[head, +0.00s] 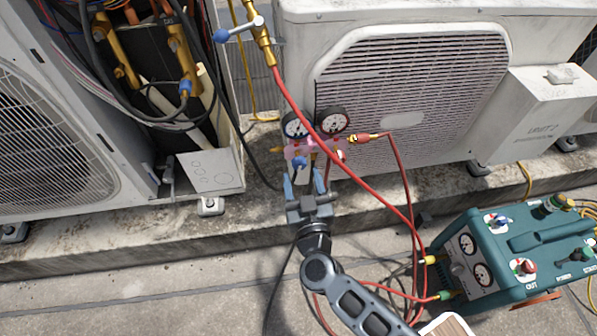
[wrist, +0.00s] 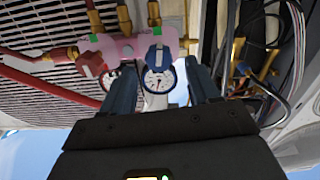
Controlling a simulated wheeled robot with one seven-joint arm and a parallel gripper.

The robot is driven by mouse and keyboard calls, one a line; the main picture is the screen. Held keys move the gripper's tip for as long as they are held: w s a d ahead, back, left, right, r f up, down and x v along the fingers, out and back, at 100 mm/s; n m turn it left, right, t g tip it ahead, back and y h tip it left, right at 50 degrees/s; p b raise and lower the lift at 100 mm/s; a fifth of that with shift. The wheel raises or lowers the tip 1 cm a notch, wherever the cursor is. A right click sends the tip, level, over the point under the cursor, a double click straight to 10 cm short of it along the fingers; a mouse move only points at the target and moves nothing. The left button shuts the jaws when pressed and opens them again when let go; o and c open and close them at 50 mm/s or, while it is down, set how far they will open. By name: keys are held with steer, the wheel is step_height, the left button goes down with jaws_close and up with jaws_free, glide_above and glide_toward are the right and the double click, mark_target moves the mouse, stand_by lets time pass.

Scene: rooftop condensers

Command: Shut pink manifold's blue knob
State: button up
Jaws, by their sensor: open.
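The pink manifold (head: 314,149) hangs in front of the right condenser, below two round gauges; it also shows in the wrist view (wrist: 122,47). Its blue knob (head: 299,163) faces my gripper, and in the wrist view the blue knob (wrist: 155,54) shows near the fingertips, between their lines. A red knob (wrist: 90,64) sits left of it there. My gripper (head: 305,174) is open and empty, just below the manifold, fingers pointing at the blue knob. I cannot tell whether the fingertips reach either side of the knob.
A red hose (head: 300,105) crosses in front of the manifold, and another runs down to the teal recovery machine (head: 520,262) at right. The opened unit (head: 150,90) with brass valves stands left. A concrete ledge (head: 255,205) lies below; bare floor shows at lower left.

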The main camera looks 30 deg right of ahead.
mark_target(300, 167)
steer(key=shift+b+x, duration=0.35)
steer(key=shift+x, duration=1.2)
steer(key=c, duration=1)
